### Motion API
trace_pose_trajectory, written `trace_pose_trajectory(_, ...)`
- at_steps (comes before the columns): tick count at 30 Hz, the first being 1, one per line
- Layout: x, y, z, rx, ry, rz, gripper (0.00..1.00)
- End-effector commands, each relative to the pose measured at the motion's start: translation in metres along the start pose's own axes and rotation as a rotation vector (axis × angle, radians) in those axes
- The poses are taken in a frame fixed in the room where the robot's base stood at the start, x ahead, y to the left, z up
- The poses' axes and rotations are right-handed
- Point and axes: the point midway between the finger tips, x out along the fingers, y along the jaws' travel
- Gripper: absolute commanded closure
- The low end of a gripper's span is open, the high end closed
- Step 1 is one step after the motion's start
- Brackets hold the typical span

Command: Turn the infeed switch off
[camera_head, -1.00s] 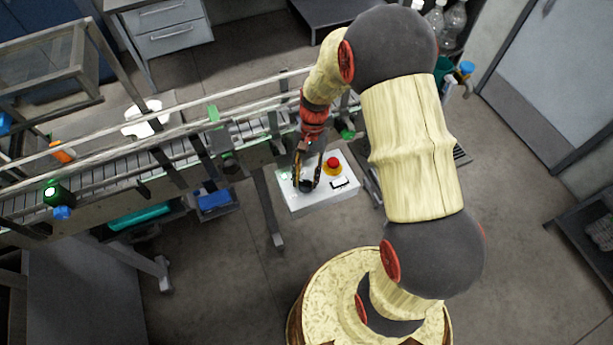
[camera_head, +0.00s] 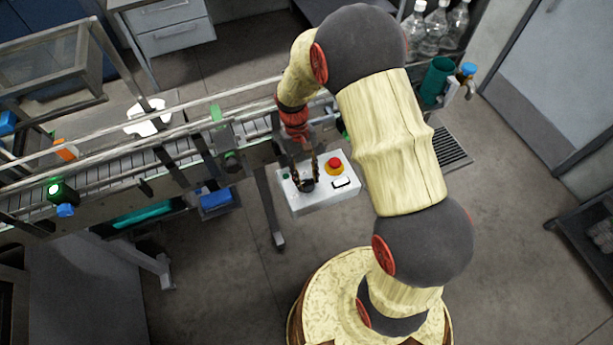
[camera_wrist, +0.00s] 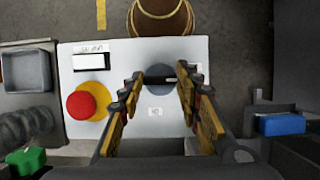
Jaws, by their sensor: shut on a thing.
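The infeed switch is a round dark grey knob (camera_wrist: 159,76) on top of a white control box (camera_head: 322,198). A short white mark shows at the knob's right side in the wrist view. My gripper (camera_wrist: 160,84) is shut on the knob, with one yellow-and-black finger on each side of it. In the head view my gripper (camera_head: 306,181) comes down onto the left part of the box, and the knob (camera_head: 308,185) is partly covered by the fingers. A small label on the box below the knob is too small to read.
A red emergency stop button on a yellow base (camera_wrist: 83,102) sits close beside the knob. A white rectangular switch or display (camera_wrist: 90,61) is on the same box. The conveyor (camera_head: 110,165) runs right behind it.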

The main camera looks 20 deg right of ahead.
Motion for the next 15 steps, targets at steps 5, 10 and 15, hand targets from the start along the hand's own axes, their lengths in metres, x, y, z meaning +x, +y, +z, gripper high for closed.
trace_pose_trajectory(5,-0.0006,-0.0002,-0.0006,-0.014,0.002,0.006,0.92)
trace_pose_trajectory(10,-0.0005,-0.0002,-0.0006,-0.015,0.002,0.006,0.92)
trace_pose_trajectory(15,-0.0006,-0.0002,-0.0006,-0.015,0.002,0.006,0.66)
